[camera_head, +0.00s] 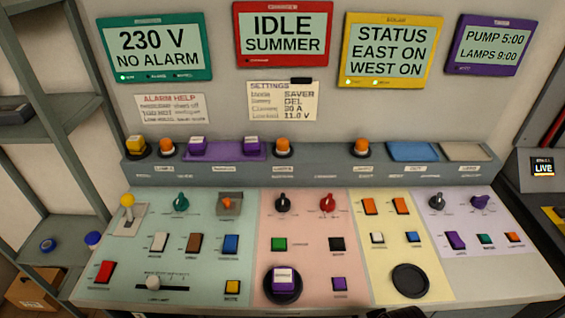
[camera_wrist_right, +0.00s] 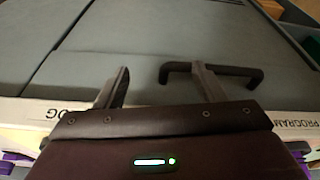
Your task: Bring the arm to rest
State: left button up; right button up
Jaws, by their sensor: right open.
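My right gripper (camera_wrist_right: 161,72) shows in the right wrist view.
The control desk (camera_head: 335,290) carries several switches, knobs and buttons on coloured panels. A grey ledge (camera_head: 325,172) with lamps runs behind it, below several wall displays. Shelves (camera_head: 55,110) stand at the left, with a cardboard box (camera_head: 35,287) low down.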

jog(key=s+f+g+b, duration=0.1)
jog(key=s+f+b, duration=0.15)
jog(key=f, duration=1.25)
jog(key=s+f+b, duration=0.2)
jog(key=s+f, duration=0.1)
jog(key=f, duration=1.2)
jog(key=s+d+f+b, duration=0.2)
jog(key=s+f, duration=0.7)
jog(key=s+d+f+g+b, duration=0.1)
jog(key=s+f, duration=0.7)
jog(key=f, duration=0.1)
jog(key=shift+s+d+f+b, duration=0.3)
jog(key=shift+s+d+b, duration=0.1)
